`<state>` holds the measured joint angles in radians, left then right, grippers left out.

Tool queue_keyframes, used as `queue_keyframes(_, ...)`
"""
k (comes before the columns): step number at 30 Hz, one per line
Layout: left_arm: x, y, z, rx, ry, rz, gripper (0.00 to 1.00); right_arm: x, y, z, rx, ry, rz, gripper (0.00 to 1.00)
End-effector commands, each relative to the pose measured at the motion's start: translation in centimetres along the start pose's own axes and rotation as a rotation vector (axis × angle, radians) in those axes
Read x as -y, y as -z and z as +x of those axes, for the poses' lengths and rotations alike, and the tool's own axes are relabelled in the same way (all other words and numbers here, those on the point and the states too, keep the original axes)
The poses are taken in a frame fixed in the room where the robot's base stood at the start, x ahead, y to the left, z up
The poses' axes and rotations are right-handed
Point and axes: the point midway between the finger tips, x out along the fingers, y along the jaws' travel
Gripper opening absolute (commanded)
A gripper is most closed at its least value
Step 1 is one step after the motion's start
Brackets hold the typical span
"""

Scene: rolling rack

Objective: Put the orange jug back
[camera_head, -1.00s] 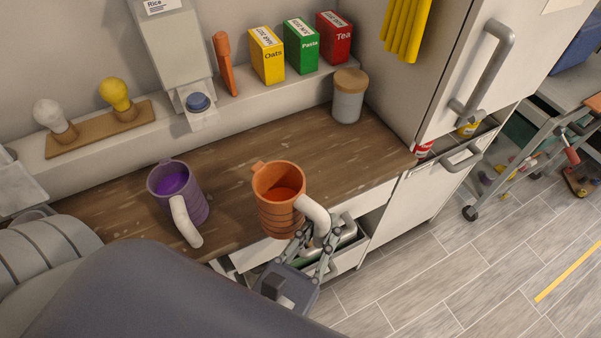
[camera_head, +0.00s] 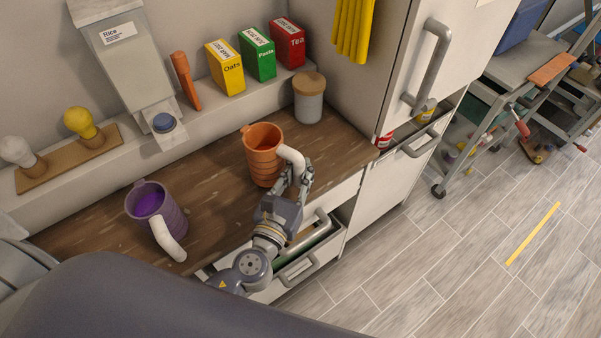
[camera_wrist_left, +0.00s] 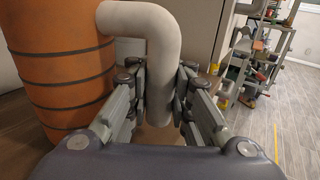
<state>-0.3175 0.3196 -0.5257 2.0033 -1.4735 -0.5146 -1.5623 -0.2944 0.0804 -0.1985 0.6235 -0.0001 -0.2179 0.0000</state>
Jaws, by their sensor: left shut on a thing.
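The orange jug (camera_head: 262,157) has dark bands and a white handle (camera_head: 293,160). It is upright at the counter's right part, over or on the wood near the front edge; I cannot tell if its base touches. My left gripper (camera_head: 299,180) is shut on the white handle. In the left wrist view the handle (camera_wrist_left: 161,65) stands between the fingers (camera_wrist_left: 160,110), with the orange jug (camera_wrist_left: 62,70) at the left. The jug's inside bottom is hidden in the head view. My right gripper is not in view.
A purple jug (camera_head: 157,213) stands on the wooden counter (camera_head: 221,190) to the left. A lidded canister (camera_head: 309,99) is behind the orange jug. Oats (camera_head: 226,68), Pasta and Tea boxes stand on the ledge. An open drawer (camera_head: 305,244) juts out below the counter; a cabinet (camera_head: 385,85) bounds the right.

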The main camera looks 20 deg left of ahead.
Motion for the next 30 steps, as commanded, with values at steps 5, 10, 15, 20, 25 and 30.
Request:
queue_keyframes(5,-0.03,1.33,0.05,0.004,-0.001,0.001,0.0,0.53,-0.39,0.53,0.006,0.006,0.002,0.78)
queue_keyframes(10,-0.02,1.26,0.03,0.005,-0.001,0.001,0.0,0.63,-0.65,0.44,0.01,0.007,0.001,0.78)
queue_keyframes(15,-0.02,1.76,0.01,0.004,-0.001,0.002,0.0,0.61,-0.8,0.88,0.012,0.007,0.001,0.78)
queue_keyframes(20,0.0,1.67,-0.03,0.002,0.0,0.0,0.4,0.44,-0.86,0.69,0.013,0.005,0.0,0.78)
queue_keyframes(25,0.0,1.66,-0.03,0.002,0.0,0.0,0.4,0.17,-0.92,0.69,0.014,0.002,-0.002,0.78)
queue_keyframes(30,0.0,1.38,-0.03,0.002,0.0,0.0,0.4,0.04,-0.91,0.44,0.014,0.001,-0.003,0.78)
